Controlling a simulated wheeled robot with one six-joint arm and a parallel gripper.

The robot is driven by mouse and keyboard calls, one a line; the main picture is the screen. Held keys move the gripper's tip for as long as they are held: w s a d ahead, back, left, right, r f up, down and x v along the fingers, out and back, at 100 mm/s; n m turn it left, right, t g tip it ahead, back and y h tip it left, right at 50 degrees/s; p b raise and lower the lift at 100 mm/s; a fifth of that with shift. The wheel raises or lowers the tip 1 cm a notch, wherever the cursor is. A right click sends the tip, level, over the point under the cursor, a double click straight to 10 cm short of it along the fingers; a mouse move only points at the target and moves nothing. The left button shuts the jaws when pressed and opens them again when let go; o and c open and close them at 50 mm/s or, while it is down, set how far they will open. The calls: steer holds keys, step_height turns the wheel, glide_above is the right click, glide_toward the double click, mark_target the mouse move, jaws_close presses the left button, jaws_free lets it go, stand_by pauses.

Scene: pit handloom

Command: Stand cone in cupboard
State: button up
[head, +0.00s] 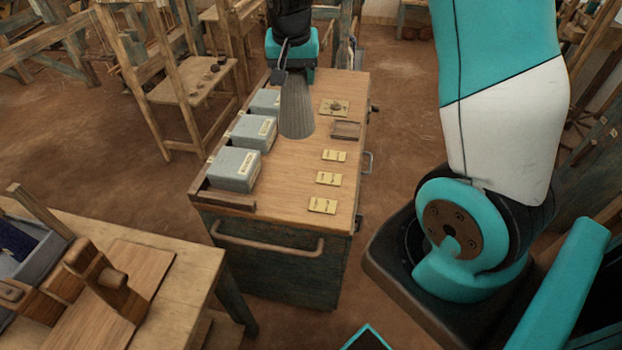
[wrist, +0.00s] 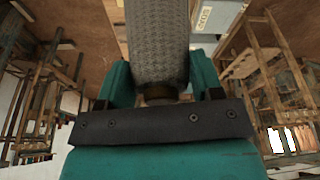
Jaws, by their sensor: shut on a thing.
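My gripper (head: 293,70) is shut on a grey ribbed cone (head: 297,112), above the wooden-topped cabinet. The cone hangs below the gripper with its wide end down, close to upright; I cannot tell whether it touches the top. In the wrist view the cone (wrist: 158,40) runs up from between the teal jaws (wrist: 160,88), gripped at its narrow end. The cabinet (head: 275,265) has a dark body, a front bar handle and side handles. I see no open cupboard interior, and cannot tell whether this cabinet is the cupboard.
Grey boxes (head: 233,170) line the cabinet top's left side. Yellow cards (head: 322,206) and a small wooden tray (head: 346,130) lie on its right. A workbench (head: 185,265) stands at front left, a wooden loom frame (head: 185,95) behind left.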

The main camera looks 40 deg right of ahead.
steer(key=shift+x, duration=0.95)
step_height(320, 180, down, 19)
steer(key=p, duration=0.4)
steer(key=shift+f, duration=0.2)
steer(key=shift+f, duration=0.15)
steer(key=o, duration=1.3)
